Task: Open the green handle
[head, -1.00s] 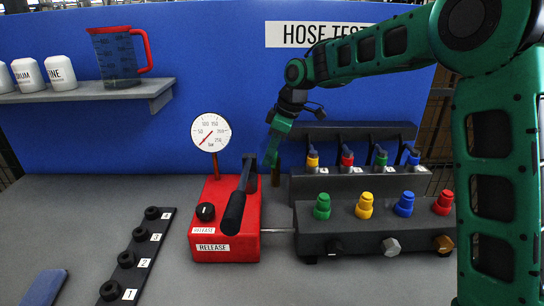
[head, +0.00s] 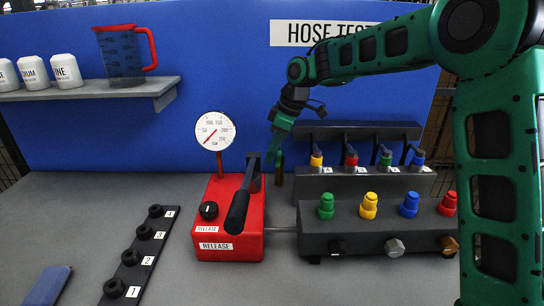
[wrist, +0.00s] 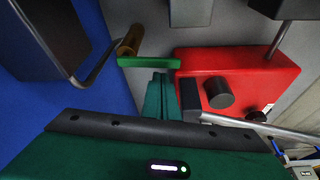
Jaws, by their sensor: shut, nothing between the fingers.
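The green handle (wrist: 150,62) is a flat green bar on a brass-coloured pipe fitting (wrist: 131,40) in the wrist view. In the head view the fitting (head: 279,178) is a small upright piece behind the red pump, and the handle is hard to make out there. My gripper (wrist: 160,76) is shut and empty, with its fingertips close beside the middle of the handle. I cannot tell whether they touch it. In the head view my gripper (head: 274,150) points down just behind the pump lever.
The red pump (head: 228,246) with its black lever (head: 240,205) and gauge (head: 215,131) stands close by. To the right is a dark block (head: 375,238) with coloured caps, and a rack (head: 360,180) of hose plugs. A numbered strip (head: 137,256) lies left.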

